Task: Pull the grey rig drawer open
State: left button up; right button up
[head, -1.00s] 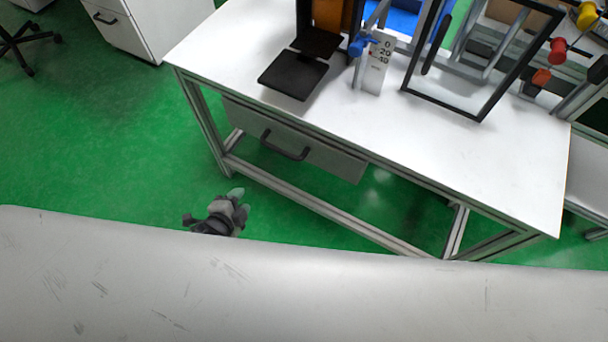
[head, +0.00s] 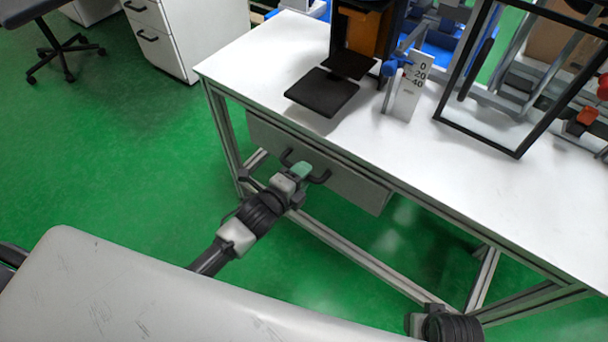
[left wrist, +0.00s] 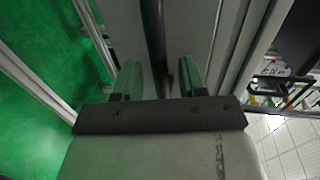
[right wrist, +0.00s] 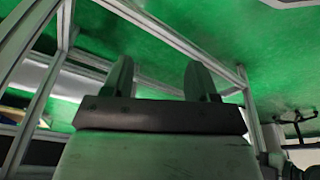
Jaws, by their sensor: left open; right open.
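The grey rig drawer (head: 352,190) hangs under the left part of the white workbench and looks closed. Its dark bar handle (head: 318,177) is on the front face. My left gripper (head: 302,170) is at the handle, in front of the drawer. In the left wrist view the open fingers (left wrist: 160,80) stand on either side of the dark handle bar (left wrist: 157,45), with gaps visible. I cannot tell from this view how deep the bar sits between them. My right gripper (right wrist: 165,78) is open and empty; only part of the right arm shows low in the head view.
The white workbench (head: 440,170) carries a black plate (head: 321,92), a scale marker (head: 406,92) and a black frame (head: 519,150). Metal legs and a low rail (head: 350,253) run beneath. A white cabinet (head: 185,40) stands at back left.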

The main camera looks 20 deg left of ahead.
pick_arm(q)
jog(key=shift+w+d+f, duration=0.1)
jog(key=shift+w+d, duration=0.1)
jog(key=shift+w, duration=0.35)
pick_arm(e)
jog(key=shift+r, duration=0.45)
pick_arm(q)
grip_shut()
jog(key=shift+s, duration=0.1)
